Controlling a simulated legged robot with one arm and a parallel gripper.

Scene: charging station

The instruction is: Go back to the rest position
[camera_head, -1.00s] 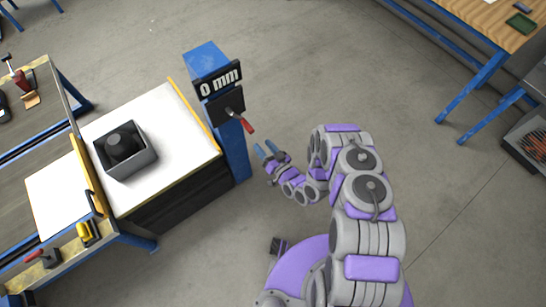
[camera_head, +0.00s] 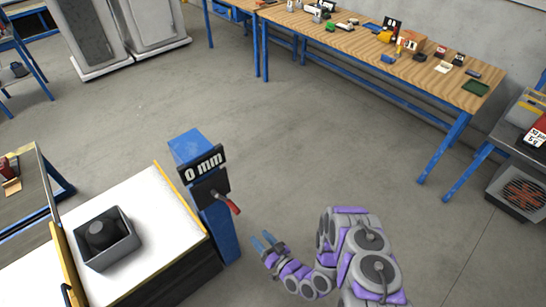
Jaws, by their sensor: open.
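My gripper (camera_head: 268,241) is at the lower middle of the head view, with its two blue fingertips apart and nothing between them. It hangs over the floor, to the right of the blue post (camera_head: 222,232). The post carries a "0 mm" sign (camera_head: 203,166) and a lever with a red handle (camera_head: 230,203). My grey and purple arm is bent at the bottom right of the picture.
A white-topped bench (camera_head: 150,220) with a grey box (camera_head: 108,240) holding a dark round part is at lower left. A long wooden table (camera_head: 400,70) with several small items stands at the back. A vented heater-like unit (camera_head: 520,190) is at right. The middle floor is clear.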

